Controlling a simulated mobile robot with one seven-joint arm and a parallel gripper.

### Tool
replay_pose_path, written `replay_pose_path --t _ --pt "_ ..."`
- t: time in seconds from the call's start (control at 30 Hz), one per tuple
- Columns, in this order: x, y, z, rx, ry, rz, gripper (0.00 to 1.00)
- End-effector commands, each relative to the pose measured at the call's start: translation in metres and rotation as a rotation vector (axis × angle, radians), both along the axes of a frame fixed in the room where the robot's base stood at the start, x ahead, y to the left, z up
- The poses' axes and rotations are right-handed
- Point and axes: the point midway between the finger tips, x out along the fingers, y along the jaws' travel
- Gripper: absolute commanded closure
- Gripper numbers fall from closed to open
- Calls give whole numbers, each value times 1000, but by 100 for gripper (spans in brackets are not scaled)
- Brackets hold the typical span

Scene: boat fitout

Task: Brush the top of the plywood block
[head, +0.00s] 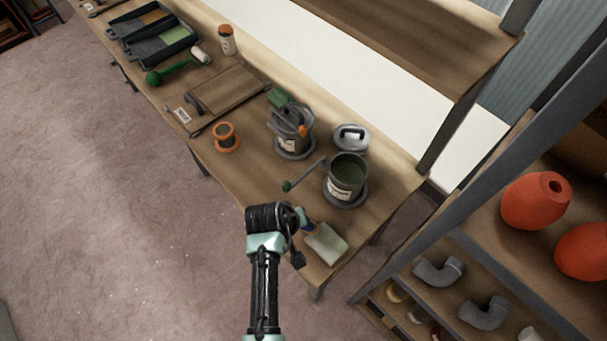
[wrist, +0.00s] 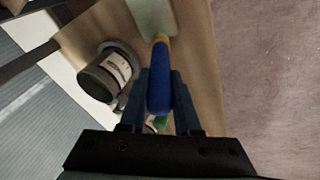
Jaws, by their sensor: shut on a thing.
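My gripper (head: 298,220) is at the near right end of the workbench. In the wrist view my gripper (wrist: 160,105) is shut on a blue-handled tool (wrist: 160,75), with the handle between the fingers. The tool has a broad, pale green-grey flat head (head: 326,243), pointing away from the fingers. I cannot tell whether the head touches the bench. I cannot pick out a plywood block for certain. A flat wooden board (head: 230,92) with a dark handle-like piece and a label lies farther along the bench.
An open can of green paint (head: 345,182) stands close to my gripper, with a green-tipped stick (head: 303,176) beside it. Paint trays (head: 155,35) lie far left. A shelf (head: 480,255) stands right.

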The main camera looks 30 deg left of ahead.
Motion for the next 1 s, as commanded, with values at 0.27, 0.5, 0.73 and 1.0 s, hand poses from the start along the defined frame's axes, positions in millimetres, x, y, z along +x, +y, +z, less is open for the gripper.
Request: replay_pose_path --t 0.27,0.5,0.73,1.0 --pt "8 -5 0 0 1 -1 100" --pt "1 -21 1 -1 4 -4 100" --pt "-5 -38 0 -2 4 -2 100" --pt "-9 -49 1 -1 6 -4 100"
